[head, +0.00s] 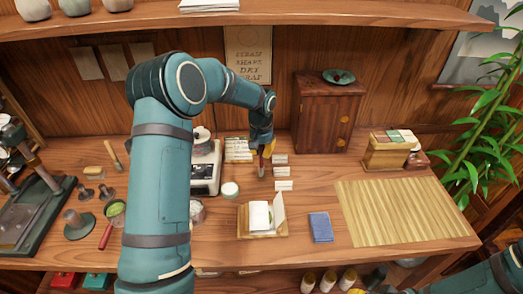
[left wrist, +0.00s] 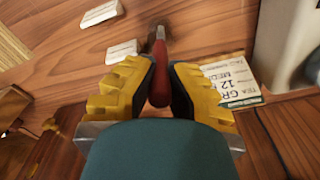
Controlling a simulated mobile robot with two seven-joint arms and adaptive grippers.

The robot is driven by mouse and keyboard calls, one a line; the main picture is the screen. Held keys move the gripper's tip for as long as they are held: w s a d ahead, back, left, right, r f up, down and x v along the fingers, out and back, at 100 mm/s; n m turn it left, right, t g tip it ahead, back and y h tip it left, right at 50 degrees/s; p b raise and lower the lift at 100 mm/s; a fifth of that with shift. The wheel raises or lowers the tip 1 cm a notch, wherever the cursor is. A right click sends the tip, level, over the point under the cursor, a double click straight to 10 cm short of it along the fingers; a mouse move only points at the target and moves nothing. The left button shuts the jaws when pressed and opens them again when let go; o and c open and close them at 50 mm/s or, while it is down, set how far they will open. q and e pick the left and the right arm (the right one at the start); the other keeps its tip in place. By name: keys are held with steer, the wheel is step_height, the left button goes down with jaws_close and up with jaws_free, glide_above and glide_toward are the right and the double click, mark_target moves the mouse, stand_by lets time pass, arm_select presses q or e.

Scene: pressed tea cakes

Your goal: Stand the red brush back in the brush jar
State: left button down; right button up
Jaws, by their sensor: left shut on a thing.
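My left gripper (head: 262,150) is shut on the red brush (head: 261,165), above the back middle of the table. In the left wrist view the red handle (left wrist: 158,75) lies between the yellow finger pads of the gripper (left wrist: 158,85), its far end pointing away over the wood. In the head view the brush hangs roughly upright; I cannot tell whether its lower end touches the table. I cannot make out the brush jar for certain; my left arm hides part of the table. My right gripper is outside the head view; only part of that arm shows at the lower right.
White cards (head: 281,159) lie just right of the brush. A wooden cabinet (head: 327,112) stands behind right. An open booklet (head: 259,215), a blue packet (head: 321,227) and a bamboo mat (head: 405,213) lie in front.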

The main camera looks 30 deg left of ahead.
arm_select(q)
steer(key=shift+f, duration=0.35)
stand_by(0.4)
steer(key=c, duration=1.1)
jaws_free()
steer(key=shift+o, duration=0.2)
steer(key=r, duration=1.2)
steer(key=shift+s, duration=0.25)
